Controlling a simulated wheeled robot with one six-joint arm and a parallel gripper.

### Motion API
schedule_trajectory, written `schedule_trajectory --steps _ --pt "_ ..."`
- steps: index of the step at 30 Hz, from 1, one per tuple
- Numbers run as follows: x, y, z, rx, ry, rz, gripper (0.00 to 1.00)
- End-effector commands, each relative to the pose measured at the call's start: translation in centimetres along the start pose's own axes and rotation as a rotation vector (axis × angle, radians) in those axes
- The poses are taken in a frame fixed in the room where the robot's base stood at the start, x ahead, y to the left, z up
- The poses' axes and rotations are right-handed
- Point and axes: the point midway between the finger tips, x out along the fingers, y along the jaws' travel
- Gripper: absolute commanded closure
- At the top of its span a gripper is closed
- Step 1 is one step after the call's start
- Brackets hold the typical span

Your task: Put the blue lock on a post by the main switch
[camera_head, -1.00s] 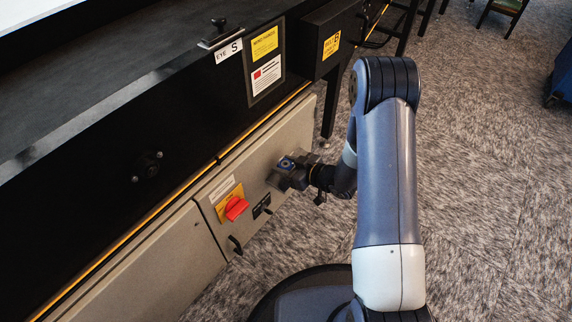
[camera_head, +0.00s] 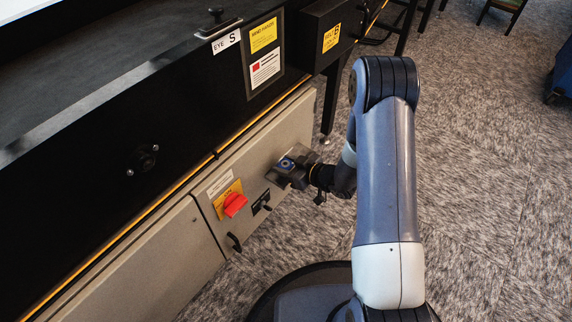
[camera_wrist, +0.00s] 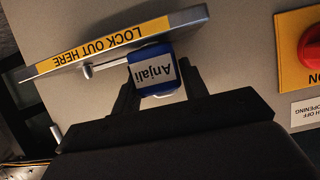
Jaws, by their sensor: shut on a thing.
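The blue lock (camera_wrist: 152,71) has a white label reading "Anjali", upside down in the wrist view. My gripper (camera_wrist: 157,86) is shut on it, one finger on each side. A pale metal post (camera_wrist: 100,68) with a rounded end shows beside the lock, under the bracket marked "LOCK OUT HERE" (camera_wrist: 185,22). Whether the lock's shackle is around the post is hidden. The red main switch (camera_head: 234,204) on its yellow plate is left of my gripper (camera_head: 287,174) in the head view. It shows at the right edge in the wrist view (camera_wrist: 312,45).
The switch sits on a beige panel (camera_head: 160,262) below the black machine side. A black handle (camera_head: 234,242) sticks out below the switch. Another short rod end (camera_wrist: 56,132) shows lower left in the wrist view. Carpeted floor (camera_head: 470,200) is open on the right.

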Motion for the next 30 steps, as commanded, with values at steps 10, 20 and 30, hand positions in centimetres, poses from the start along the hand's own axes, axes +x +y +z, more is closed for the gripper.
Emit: schedule_trajectory --steps 10,20,30 --pt "0.06 0.0 0.12 0.0 0.001 0.0 0.84" --pt "0.13 0.0 0.29 0.0 0.0 0.0 0.84" --pt "0.13 -0.01 0.3 0.0 0.0 0.0 0.35"
